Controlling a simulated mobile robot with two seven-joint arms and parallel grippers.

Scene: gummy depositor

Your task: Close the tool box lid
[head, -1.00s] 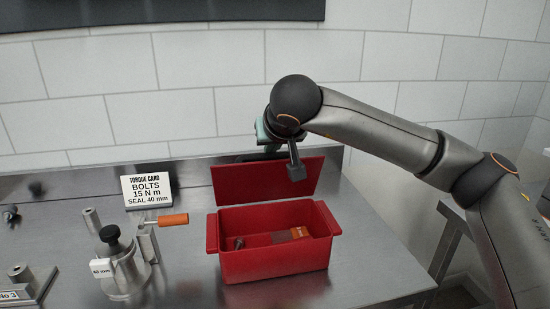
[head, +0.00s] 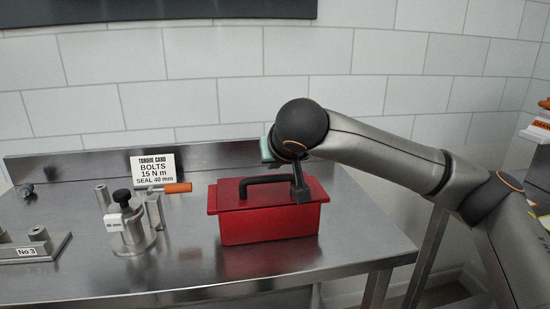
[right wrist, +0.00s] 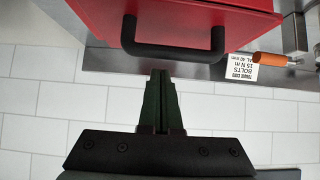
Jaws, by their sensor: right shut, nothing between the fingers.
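The red tool box (head: 268,226) stands on the steel bench. Its red lid (head: 228,196) lies down over the box and hides the inside; no gap shows at the front edge. The lid's black handle (head: 262,180) is on top. My right gripper (head: 301,194) is shut and empty at the right end of the lid, near the handle; I cannot tell whether it touches the lid. In the right wrist view the shut fingers (right wrist: 160,76) point toward the handle (right wrist: 172,54) and the red lid (right wrist: 200,15). My left gripper is out of view.
A plate marked No 3 (head: 28,250) lies at far left. The bench front is clear.

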